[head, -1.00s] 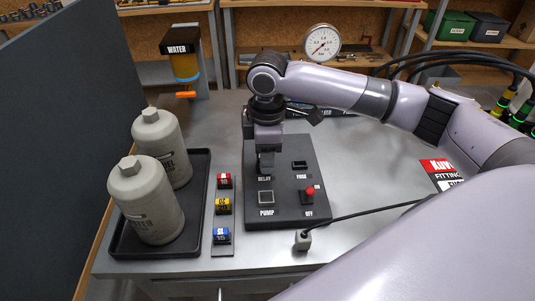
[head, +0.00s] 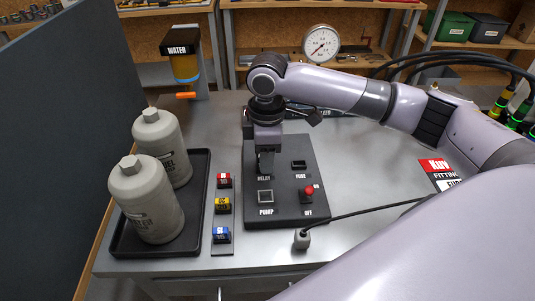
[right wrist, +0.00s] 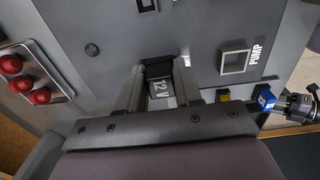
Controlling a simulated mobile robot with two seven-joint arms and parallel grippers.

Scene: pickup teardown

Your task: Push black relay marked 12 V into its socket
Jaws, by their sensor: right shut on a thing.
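My right gripper (head: 266,165) points down over the relay place of the dark control panel (head: 285,212). In the right wrist view its two fingers (right wrist: 160,92) are shut on the black relay (right wrist: 161,100), whose face reads 12 V. The relay is at the dark socket (right wrist: 158,68) on the panel, within or right at its opening. I cannot tell how deep it sits. In the head view the fingers hide the relay and socket.
The panel also has a PUMP frame (head: 265,196), a fuse slot (head: 299,165) and a red switch (head: 309,190). Red, yellow and blue fuses stand on a strip (head: 223,248) to the left. Two canisters (head: 146,205) stand in a black tray.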

